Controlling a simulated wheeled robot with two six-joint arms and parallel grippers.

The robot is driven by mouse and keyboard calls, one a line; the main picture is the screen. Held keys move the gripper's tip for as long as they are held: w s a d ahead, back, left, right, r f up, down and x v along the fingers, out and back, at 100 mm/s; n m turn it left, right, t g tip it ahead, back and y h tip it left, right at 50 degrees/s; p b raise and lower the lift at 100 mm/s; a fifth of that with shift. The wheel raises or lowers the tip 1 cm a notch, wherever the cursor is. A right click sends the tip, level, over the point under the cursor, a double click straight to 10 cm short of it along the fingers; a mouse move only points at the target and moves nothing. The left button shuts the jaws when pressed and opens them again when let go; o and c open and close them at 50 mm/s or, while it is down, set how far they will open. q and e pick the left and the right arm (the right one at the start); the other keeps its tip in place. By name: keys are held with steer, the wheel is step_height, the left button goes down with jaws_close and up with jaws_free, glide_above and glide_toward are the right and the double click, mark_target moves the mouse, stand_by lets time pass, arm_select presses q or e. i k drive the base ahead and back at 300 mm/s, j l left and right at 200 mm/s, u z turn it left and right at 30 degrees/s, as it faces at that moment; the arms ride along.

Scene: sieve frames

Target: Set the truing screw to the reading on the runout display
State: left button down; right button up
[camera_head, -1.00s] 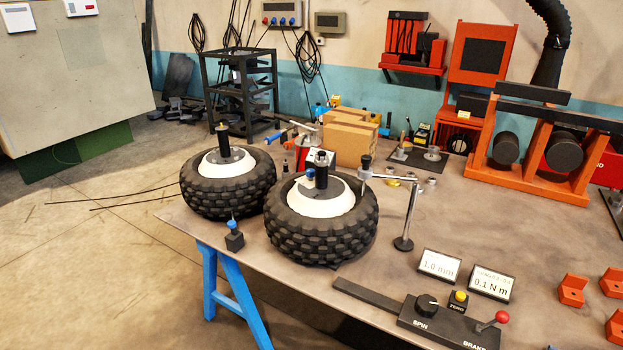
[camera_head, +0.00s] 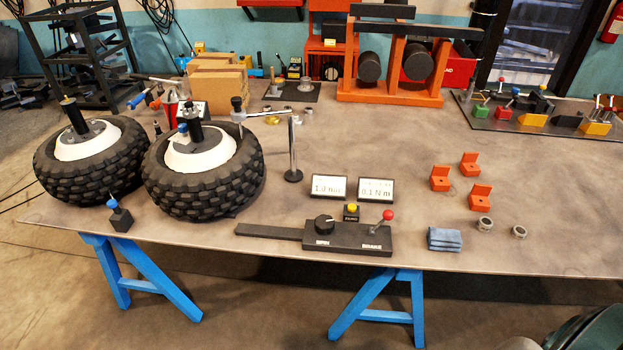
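The runout display (camera_head: 328,187) is a small white card-like screen on the table and seems to read 1.0 mm. A second display (camera_head: 376,191) beside it seems to read 0.1 N m. The near wheel (camera_head: 205,178) lies flat with a white hub. A black post and a small blue knob (camera_head: 183,128) stand on that hub. A dark block with a blue knob (camera_head: 113,204) stands in front of the wheels. I cannot tell which part is the truing screw. Neither of my grippers is in view.
A second wheel (camera_head: 88,165) lies at left. The spin and brake control box (camera_head: 345,235) is at the front edge. Orange blocks (camera_head: 440,179), metal rings and a blue cloth (camera_head: 444,239) lie at right. The table's middle right is clear.

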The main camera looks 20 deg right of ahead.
mark_target(182, 127)
steer(key=j+z, duration=0.1)
steer(key=z, duration=0.35)
steer(key=j+z, duration=0.1)
steer(key=z, duration=0.3)
steer(key=j+z, duration=0.1)
steer(key=z, duration=0.35)
steer(key=j+z, duration=0.2)
steer(key=j, duration=0.25)
steer(key=k+j+z, duration=0.25)
steer(key=j, duration=0.15)
steer(key=j+z, duration=0.2)
steer(key=j, duration=0.2)
steer(key=k+j+z, duration=0.2)
steer(key=j, duration=0.2)
steer(key=k+j+z, duration=0.1)
steer(key=j+z, duration=0.15)
steer(key=k+j+z, duration=0.2)
steer(key=j, duration=0.25)
